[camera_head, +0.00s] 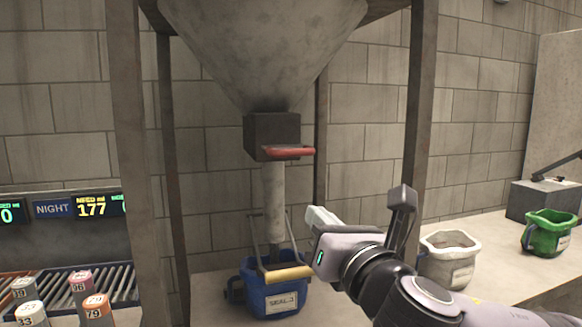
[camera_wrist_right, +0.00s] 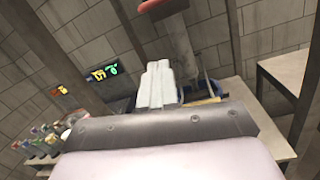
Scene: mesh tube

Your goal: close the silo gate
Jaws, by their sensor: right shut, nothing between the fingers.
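The silo is a grey metal cone (camera_head: 262,50) that narrows to a dark gate box (camera_head: 272,131). A red handle (camera_head: 288,151) sticks out at the box's lower front; it also shows at the top of the right wrist view (camera_wrist_right: 160,8). A pale grey column (camera_head: 274,200) runs from the box down towards a blue bucket (camera_head: 262,297); I cannot tell whether it is a tube or falling material. My right gripper (camera_head: 318,216) is shut and empty, below and right of the red handle, apart from it. Its pale fingers show in the right wrist view (camera_wrist_right: 157,84). My left gripper is not in view.
Dark posts (camera_head: 418,110) frame the silo. A yellow-gripped bar (camera_head: 288,273) sits at the blue bucket. A white bucket (camera_head: 449,262) and green bucket (camera_head: 548,233) stand on the right counter. A roller conveyor (camera_head: 120,280) with several numbered canisters lies left, below lit displays (camera_head: 90,207).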

